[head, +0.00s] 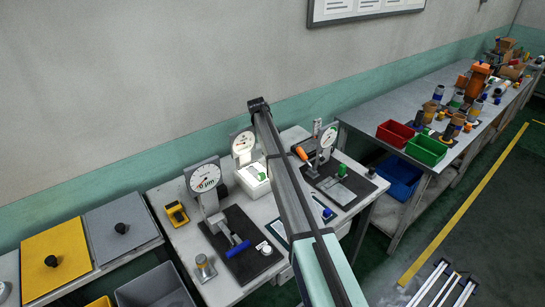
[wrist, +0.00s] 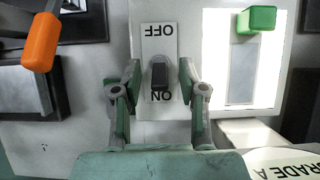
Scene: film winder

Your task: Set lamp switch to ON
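In the wrist view the lamp switch is a small dark lever (wrist: 159,76) on a pale label plate (wrist: 149,42). The plate reads OFF at the top and ON at the bottom, both upside down. The lever is near the plate's middle, just above ON; I cannot tell its setting. My gripper (wrist: 159,73) is open, with one finger on each side of the lever and a gap showing on both sides. In the head view my own arm hides the gripper and the switch.
An orange handle (wrist: 41,42) is left of the switch, and a green block (wrist: 256,19) sits over a bright white panel (wrist: 224,60) at right. A round gauge (head: 206,177) and another gauge (head: 328,136) stand on the bench. A blue handle (head: 238,248) lies in front.

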